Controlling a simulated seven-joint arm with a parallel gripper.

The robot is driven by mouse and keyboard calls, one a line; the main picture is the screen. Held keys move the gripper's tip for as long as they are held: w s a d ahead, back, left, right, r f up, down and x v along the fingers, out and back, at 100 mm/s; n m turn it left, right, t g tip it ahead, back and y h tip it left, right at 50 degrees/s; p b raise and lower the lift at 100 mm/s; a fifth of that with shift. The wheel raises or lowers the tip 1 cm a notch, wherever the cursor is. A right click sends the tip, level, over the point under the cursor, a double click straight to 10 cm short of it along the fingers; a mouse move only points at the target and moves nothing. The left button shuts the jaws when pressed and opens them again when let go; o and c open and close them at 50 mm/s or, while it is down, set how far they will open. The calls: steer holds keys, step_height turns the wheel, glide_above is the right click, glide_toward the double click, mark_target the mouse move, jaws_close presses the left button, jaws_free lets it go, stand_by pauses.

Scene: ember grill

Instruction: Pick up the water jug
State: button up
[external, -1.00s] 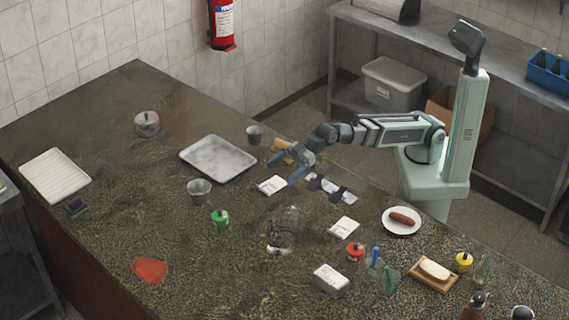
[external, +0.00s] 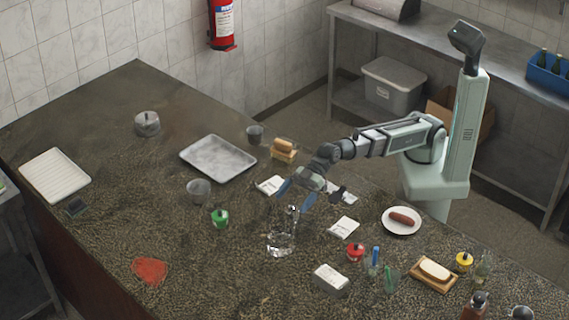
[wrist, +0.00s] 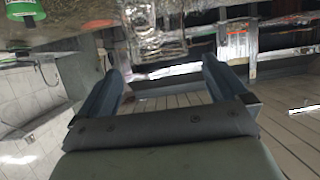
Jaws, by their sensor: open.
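The water jug (external: 282,241) is a clear, see-through vessel standing on the dark speckled counter, near the middle of the external view. In the wrist view, a clear, shiny shape at the top, seemingly the jug (wrist: 157,32), lies beyond the fingers and is partly cut off by the frame edge. My gripper (external: 295,195) is open with its blue fingers apart, just behind and above the jug in the external view. In the wrist view my gripper (wrist: 163,70) shows nothing between its fingers. I cannot tell the exact gap to the jug.
A green-lidded container (external: 220,218) and a metal cup (external: 198,191) stand left of the jug. White packets lie nearby, one right of it (external: 344,228).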

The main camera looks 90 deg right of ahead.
mark_target(285, 228)
steer(key=shift+x, duration=2.95)
steer(key=shift+c, duration=0.4)
steer(key=shift+d, duration=0.1)
steer(key=c, duration=1.6)
steer(key=shift+w+r, duration=0.1)
steer(key=shift+c, duration=0.6)
steer(key=shift+r, duration=0.15)
